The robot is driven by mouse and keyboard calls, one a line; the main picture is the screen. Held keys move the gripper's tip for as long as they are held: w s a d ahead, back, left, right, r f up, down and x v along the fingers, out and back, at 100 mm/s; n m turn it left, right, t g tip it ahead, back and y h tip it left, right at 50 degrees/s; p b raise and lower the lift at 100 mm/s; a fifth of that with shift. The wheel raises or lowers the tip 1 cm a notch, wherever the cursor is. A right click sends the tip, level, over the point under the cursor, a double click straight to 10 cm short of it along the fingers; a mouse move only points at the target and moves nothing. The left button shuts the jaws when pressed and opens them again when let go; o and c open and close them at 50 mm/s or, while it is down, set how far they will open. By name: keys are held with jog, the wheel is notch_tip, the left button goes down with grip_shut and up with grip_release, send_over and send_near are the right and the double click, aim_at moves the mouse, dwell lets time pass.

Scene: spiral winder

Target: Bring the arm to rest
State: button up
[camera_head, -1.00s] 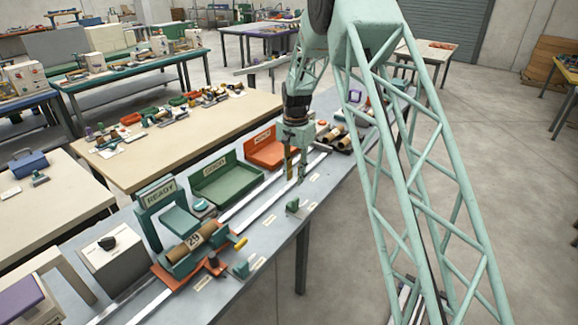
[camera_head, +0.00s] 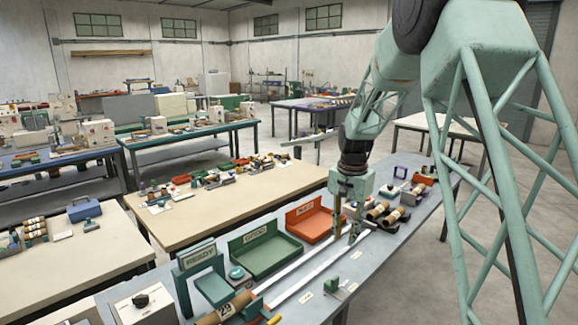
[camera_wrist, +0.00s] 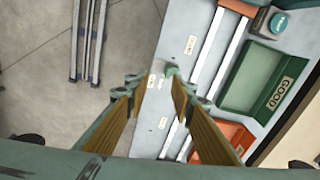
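My arm reaches out over the grey bench (camera_head: 385,262), and my gripper (camera_head: 347,238) points down above the rails beside the orange tray (camera_head: 312,222). In the wrist view my gripper (camera_wrist: 155,88) shows two fingers with tan inner pads, spread apart with nothing between them. Below them are the bench top and a small green part (camera_wrist: 171,69). I cannot tell the exact height of the fingertips above the bench.
A green tray (camera_head: 266,250) marked GOOD and a READY stand (camera_head: 198,258) are left of my gripper. A tube marked 29 (camera_head: 228,308) lies at the front. Brown rolls (camera_head: 378,210) lie just right of my gripper. Open floor lies beyond the bench's right side.

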jog(key=s+d+r+n+t+b, duration=0.1)
jog(key=s+r+n, duration=0.1)
jog(key=s+r, duration=0.95)
jog(key=s+d+r+n+t+b, duration=0.1)
jog(key=s+r+n+b, duration=0.1)
jog(key=s+r, duration=0.95)
jog(key=s+f+n+b, duration=0.1)
jog(key=s+f, duration=0.2)
jog(key=s, duration=1.3)
jog(key=s+f+n+t+b, duration=0.1)
jog(key=s+f+n, duration=0.1)
jog(key=s, duration=1.5)
jog(key=shift+s+d+f, duration=0.2)
jog(key=shift+s+f, duration=0.05)
jog(key=shift+f, duration=0.15)
